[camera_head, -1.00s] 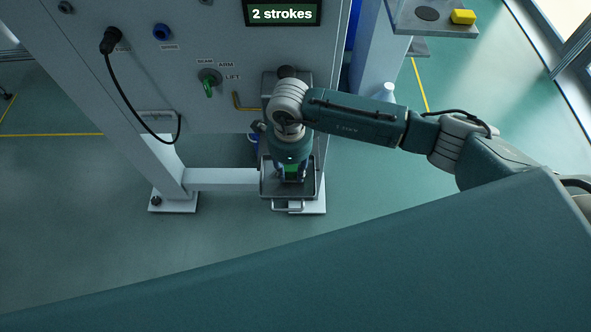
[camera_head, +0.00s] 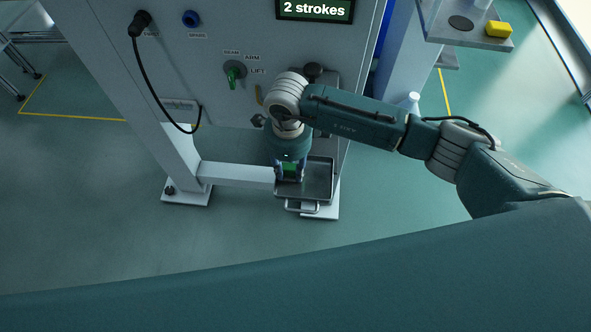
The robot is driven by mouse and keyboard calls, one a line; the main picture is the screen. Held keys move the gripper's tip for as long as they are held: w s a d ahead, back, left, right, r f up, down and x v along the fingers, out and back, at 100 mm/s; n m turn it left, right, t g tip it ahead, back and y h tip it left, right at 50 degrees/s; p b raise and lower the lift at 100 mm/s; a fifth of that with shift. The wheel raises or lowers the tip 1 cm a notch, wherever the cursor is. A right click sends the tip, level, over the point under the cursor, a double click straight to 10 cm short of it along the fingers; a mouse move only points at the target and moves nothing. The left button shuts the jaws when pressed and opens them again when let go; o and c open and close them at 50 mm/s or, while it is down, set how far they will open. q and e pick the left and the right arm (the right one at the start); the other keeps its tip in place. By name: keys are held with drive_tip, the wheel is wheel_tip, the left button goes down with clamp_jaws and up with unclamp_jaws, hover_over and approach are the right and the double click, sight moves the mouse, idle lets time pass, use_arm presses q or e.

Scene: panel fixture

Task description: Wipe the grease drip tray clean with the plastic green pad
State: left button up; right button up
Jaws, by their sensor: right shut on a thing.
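The grease drip tray (camera_head: 318,182) is a shallow dark metal tray with a handle at its front, low at the foot of the panel. My right gripper (camera_head: 289,174) points down over the left part of the tray. It is shut on the green pad (camera_head: 290,168), of which only a small part shows between the fingers. The pad is at or just above the tray floor; I cannot tell if it touches. The right part of the tray is in open view. My left gripper is not in view.
The panel (camera_head: 225,110) carries a display (camera_head: 315,9) reading "2 strokes", a green-handled switch (camera_head: 235,72) and a plugged black cable (camera_head: 146,75). A white bottle (camera_head: 410,102) stands behind my right arm.

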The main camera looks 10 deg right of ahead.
drive_tip(key=shift+s+d+p, duration=0.15)
drive_tip(key=shift+s+d, duration=0.1)
drive_tip(key=shift+d, duration=0.55)
drive_tip(key=shift+s+d+p, duration=0.2)
drive_tip(key=shift+s+d, duration=0.05)
drive_tip(key=shift+d, duration=0.5)
drive_tip(key=shift+s+d+p, duration=0.15)
drive_tip(key=shift+s+d, duration=0.1)
drive_tip(key=shift+d, duration=0.55)
drive_tip(key=shift+s+d+f, duration=0.1)
drive_tip(key=shift+s+d, duration=0.1)
drive_tip(key=shift+d, duration=0.4)
drive_tip(key=shift+s+d, duration=0.15)
drive_tip(key=shift+d, duration=0.4)
wheel_tip(320, 180, up, 8)
drive_tip(key=p, duration=0.4)
drive_tip(key=shift+p, duration=0.4)
drive_tip(key=shift+w, duration=0.1)
